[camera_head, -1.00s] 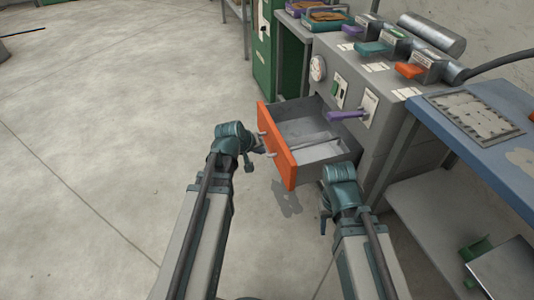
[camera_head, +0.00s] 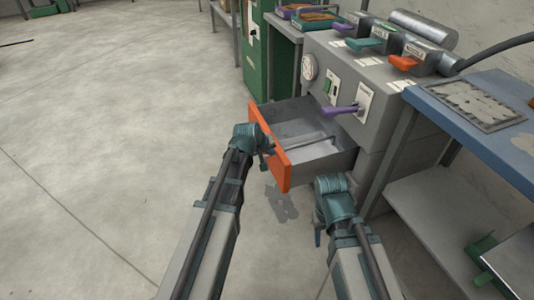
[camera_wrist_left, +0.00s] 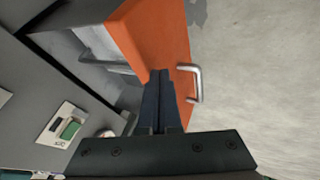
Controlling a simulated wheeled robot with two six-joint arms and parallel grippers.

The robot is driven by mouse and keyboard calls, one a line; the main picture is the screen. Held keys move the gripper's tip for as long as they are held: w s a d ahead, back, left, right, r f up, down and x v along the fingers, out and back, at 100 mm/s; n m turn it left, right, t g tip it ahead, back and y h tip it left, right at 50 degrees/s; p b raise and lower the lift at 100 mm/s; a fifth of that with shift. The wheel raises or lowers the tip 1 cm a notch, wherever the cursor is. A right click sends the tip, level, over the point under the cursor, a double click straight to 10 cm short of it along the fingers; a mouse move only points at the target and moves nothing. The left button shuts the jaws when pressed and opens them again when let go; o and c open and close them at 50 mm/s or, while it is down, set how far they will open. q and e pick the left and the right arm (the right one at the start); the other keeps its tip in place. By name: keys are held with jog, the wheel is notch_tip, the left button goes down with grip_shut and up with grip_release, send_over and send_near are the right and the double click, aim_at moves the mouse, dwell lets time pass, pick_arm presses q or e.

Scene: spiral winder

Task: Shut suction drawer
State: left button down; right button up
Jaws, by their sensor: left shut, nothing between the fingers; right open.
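The drawer with the orange front (camera_head: 281,171) stands pulled out of the grey machine, its grey inside open to view. In the left wrist view the orange front (camera_wrist_left: 152,36) fills the upper middle, with a metal handle (camera_wrist_left: 197,84) on it. My left gripper (camera_head: 269,147) is shut and empty at the outer face of the front. Its closed fingertips (camera_wrist_left: 160,76) lie over the orange panel, beside the handle; I cannot tell whether they touch. My right gripper (camera_head: 318,238) hangs low, to the right of the drawer front and apart from it; its fingers are mostly hidden.
The grey machine (camera_head: 372,130) has a purple lever (camera_head: 341,110) above the drawer, a gauge and several coloured handles on top. A green cabinet (camera_head: 256,60) stands behind left. A blue-topped bench (camera_head: 475,125) stands at the right. The floor at the left is clear.

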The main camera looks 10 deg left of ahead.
pick_arm(q)
jog(key=w+d, duration=1)
jog(key=d, duration=0.6)
jog(key=shift+w, duration=0.4)
jog(key=shift+s+a, duration=0.1)
jog(key=s+a+r+p, duration=0.5)
jog(key=s+r+p, duration=0.3)
pick_arm(e)
notch_tip(320, 180, up, 8)
jog(key=shift+a, duration=0.45)
